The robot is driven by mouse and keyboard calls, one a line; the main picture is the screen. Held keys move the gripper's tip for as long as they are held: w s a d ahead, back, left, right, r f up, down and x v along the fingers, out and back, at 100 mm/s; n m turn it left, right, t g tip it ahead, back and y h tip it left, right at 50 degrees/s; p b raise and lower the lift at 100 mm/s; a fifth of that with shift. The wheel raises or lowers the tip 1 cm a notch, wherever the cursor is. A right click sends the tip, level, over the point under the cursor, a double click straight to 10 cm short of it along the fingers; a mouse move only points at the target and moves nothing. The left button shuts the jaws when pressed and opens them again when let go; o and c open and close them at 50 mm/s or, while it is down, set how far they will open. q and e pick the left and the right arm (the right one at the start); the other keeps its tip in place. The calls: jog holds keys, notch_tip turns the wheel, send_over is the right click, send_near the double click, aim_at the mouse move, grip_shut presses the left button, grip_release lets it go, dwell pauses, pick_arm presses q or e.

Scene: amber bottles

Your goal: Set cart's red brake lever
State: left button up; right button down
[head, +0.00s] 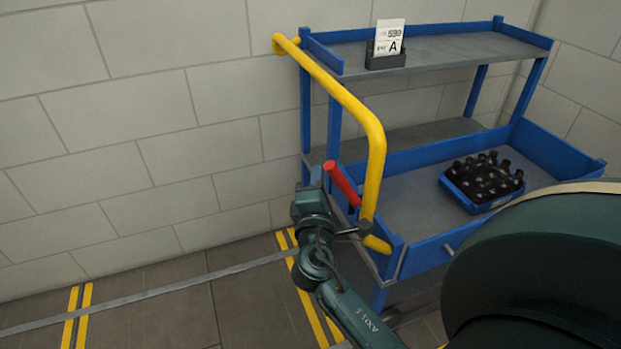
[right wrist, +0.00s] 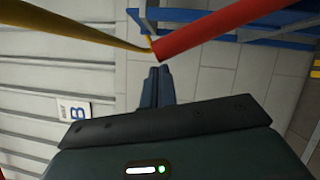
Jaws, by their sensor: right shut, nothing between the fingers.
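The cart (head: 432,243) is blue with grey decks and stands against the wall in the head view. Its red brake lever (head: 343,184) tilts up and to the left beside the yellow push handle (head: 374,150). My right gripper (head: 316,176) is just left of the lever, with its fingers pointing up, shut and empty. In the right wrist view the shut fingers (right wrist: 155,86) sit just below the end of the red lever (right wrist: 215,28); I cannot tell whether they touch it. The lever's lower end is partly hidden by the handle in the head view. My left gripper is not seen.
A blue crate of amber bottles (head: 470,203) stands on the cart's lower deck. A card marked A (head: 389,38) stands on the top shelf. The yellow handle arches close to my right gripper. Open floor with yellow stripes (head: 75,315) lies left of the cart.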

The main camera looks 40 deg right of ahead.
aim_at(335, 164)
jog(key=d+r+m+p, duration=0.1)
jog(key=s+d+r+m+g+p, duration=0.1)
jog(key=d+p, duration=0.1)
jog(key=shift+d+r+y, duration=0.2)
jog(key=shift+r+y, duration=0.1)
jog(key=shift+r, duration=0.1)
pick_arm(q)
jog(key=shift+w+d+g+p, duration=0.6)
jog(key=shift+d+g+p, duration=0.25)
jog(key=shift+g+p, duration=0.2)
pick_arm(e)
jog(key=shift+s+d+r+m, duration=0.15)
jog(key=shift+d+r+m, duration=0.05)
jog(key=shift+d+m, duration=0.7)
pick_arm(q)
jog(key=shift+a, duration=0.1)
pick_arm(e)
jog(key=shift+g, duration=0.3)
